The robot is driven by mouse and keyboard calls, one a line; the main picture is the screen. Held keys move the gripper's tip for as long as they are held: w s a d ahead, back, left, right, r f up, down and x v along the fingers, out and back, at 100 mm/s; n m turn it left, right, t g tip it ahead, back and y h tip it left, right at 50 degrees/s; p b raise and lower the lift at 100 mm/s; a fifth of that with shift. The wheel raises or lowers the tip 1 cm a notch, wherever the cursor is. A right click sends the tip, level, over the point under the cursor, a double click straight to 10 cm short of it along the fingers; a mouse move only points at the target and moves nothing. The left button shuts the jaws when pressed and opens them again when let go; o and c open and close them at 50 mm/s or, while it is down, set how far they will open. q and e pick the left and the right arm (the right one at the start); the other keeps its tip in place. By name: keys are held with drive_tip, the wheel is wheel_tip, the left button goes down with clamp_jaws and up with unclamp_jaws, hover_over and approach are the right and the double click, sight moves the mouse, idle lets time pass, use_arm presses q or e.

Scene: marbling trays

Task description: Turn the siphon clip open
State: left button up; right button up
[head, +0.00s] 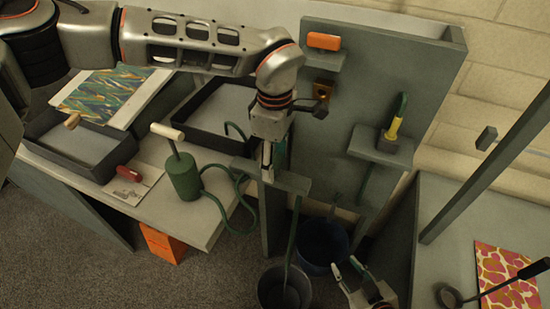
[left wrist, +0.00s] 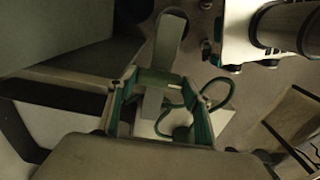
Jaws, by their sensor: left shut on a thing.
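My left gripper (head: 268,168) reaches down from above to the grey-green ledge (head: 290,182) at the middle of the head view. It is shut on what appears to be the siphon clip, which the fingers mostly hide. In the left wrist view a pale green bar (left wrist: 160,79) lies between the fingers of my left gripper (left wrist: 160,100). A green siphon hose (head: 292,235) hangs below the ledge into a dark bucket (head: 262,290). My right gripper (head: 345,266) is open and empty at the bottom, near a dark blue bucket (head: 310,260).
A green pump can (head: 184,178) with a looped hose stands on the left table (head: 205,225), beside two dark trays (head: 125,152) (head: 190,135). A grey panel (head: 350,80) rises behind my left gripper. A shelf (head: 375,150) carries a yellow-and-green tool (head: 395,122).

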sight(275, 163)
idle(0.6)
use_arm(q)
drive_tip(key=o, duration=1.1)
drive_tip(key=shift+r, duration=0.1)
wheel_tip(275, 163, up, 12)
drive_tip(key=shift+f, duration=0.1)
